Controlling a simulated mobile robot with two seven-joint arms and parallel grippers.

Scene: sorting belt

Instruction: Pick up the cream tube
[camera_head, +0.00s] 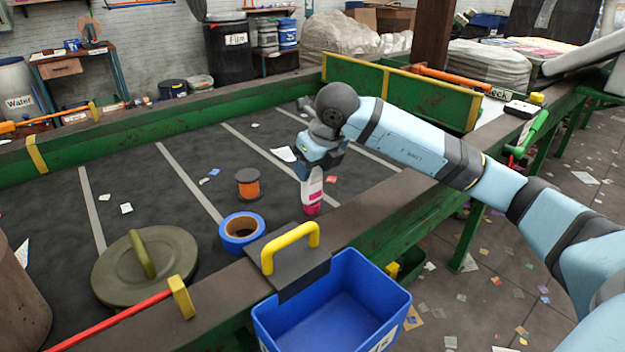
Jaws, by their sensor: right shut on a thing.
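The cream tube (312,190) is pale with a magenta lower end. It stands roughly upright on or just above the dark belt, near the belt's front edge; I cannot tell whether its lower end touches the belt. My right gripper (313,170) comes down from above and is shut on the tube's upper part, which its fingers hide. My right arm reaches in from the right side over the green frame. My left gripper is not in view.
A blue tape roll (228,244), an orange spool (249,186) and a round olive lid (146,285) lie on the belt.

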